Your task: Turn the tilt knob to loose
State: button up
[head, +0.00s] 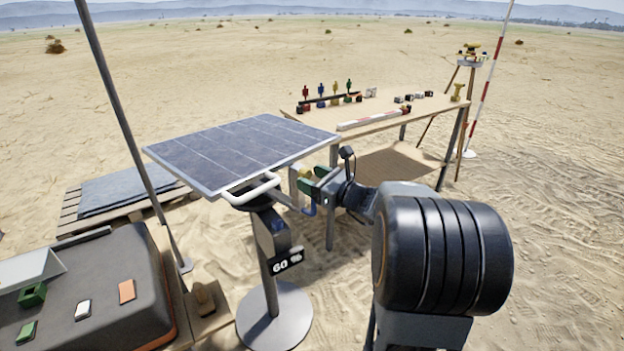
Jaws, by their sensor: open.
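The solar panel (245,150) stands tilted on a grey post with a round base (272,318). A white handle bar (252,190) runs along its near edge. A dark bracket (272,232) and a sign reading "60 %" (287,262) are on the post. My gripper (306,182) is open beside the panel's near right edge, right of the post. Small yellow, green and blue parts show around its fingers. I cannot make out the tilt knob for certain, nor whether my gripper touches anything.
A wooden table (375,122) with small coloured figures and blocks stands behind. A tripod instrument (472,58) is at its right. A dark case (90,290) with small items is at lower left. A pallet (120,200) lies behind it. A thin pole (130,130) rises left of the panel.

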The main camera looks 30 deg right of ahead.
jog(key=shift+w+a, duration=0.15)
jog(key=shift+w, duration=0.05)
jog(key=shift+c, duration=0.2)
jog(key=c, duration=0.9)
